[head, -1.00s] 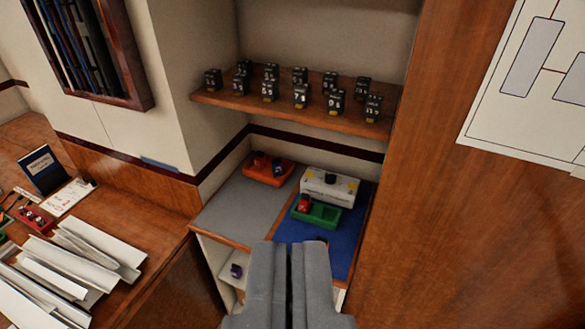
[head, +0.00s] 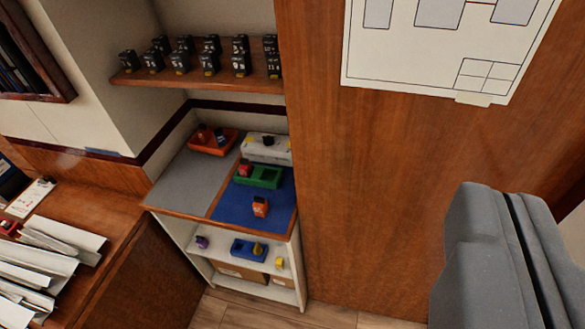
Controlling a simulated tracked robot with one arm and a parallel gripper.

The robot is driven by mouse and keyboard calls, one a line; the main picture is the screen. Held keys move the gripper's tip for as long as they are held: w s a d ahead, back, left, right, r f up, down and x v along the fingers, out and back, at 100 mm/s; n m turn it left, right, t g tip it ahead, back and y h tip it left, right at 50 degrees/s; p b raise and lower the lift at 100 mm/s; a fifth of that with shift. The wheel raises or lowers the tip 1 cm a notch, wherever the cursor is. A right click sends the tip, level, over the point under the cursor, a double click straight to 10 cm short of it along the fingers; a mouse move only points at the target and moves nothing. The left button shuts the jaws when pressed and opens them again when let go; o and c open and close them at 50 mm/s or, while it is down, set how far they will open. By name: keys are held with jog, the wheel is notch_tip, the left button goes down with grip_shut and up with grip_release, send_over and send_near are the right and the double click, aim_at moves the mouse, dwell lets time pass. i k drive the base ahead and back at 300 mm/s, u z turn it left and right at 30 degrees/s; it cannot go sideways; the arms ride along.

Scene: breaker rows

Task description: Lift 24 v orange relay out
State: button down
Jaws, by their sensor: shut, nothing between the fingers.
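An orange relay (head: 260,206) stands by itself on the blue mat (head: 230,205) of the low cabinet, near its front edge. Its marking is too small to read. A green tray (head: 266,177) behind it holds a red relay (head: 245,168). An orange tray (head: 203,148) at the back left holds dark and reddish pieces. My gripper (head: 510,200) is at the lower right of the view, shut and empty, well to the right of the cabinet and in front of the wood panel.
A white box (head: 266,148) stands behind the green tray. Numbered black relays (head: 181,62) line the upper shelf (head: 160,79). The lower shelf holds a blue tray (head: 242,252), a purple piece (head: 202,242) and a yellow piece (head: 279,263). The grey mat (head: 190,172) is mostly bare.

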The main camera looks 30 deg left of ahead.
aim_at(261, 207)
jog(key=z, duration=0.25)
jog(key=k, duration=0.9)
jog(key=u, duration=0.95)
jog(key=i, duration=1)
